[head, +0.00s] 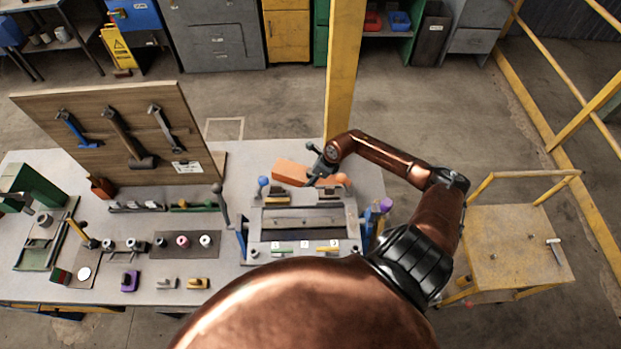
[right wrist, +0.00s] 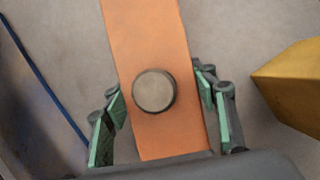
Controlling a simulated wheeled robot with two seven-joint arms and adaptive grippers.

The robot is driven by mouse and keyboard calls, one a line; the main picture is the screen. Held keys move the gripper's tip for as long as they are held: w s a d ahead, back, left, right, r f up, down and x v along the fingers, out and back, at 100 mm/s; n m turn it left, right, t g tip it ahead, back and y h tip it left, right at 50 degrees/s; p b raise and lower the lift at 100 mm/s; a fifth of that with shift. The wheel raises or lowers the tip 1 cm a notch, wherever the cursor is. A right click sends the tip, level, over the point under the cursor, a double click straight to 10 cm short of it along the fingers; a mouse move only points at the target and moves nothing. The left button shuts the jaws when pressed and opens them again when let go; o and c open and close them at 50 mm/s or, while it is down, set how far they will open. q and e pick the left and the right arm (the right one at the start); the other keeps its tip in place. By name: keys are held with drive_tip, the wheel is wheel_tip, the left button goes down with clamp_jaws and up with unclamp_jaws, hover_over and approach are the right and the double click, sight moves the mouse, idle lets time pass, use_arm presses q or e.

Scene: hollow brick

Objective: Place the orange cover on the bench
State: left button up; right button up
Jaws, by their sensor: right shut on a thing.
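The orange cover (head: 290,171) is a flat, long orange piece at the back of the bench (head: 240,160), behind the grey fixture (head: 300,219). In the right wrist view the cover (right wrist: 158,40) shows a round grey-brown knob (right wrist: 154,91). I cannot tell whether the cover's underside touches the bench. My left gripper is not in view.
A yellow post (head: 344,70) rises just behind the cover. A wooden tool board (head: 120,130) stands at the left. A yellow cart (head: 515,255) stands at the right. Several small parts fill the front left.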

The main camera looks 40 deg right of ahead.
drive_tip(key=o, duration=1.3)
drive_tip(key=shift+f, duration=0.1)
drive_tip(key=b+v, duration=0.1)
drive_tip(key=v, duration=1.1)
drive_tip(key=shift+b, duration=0.35)
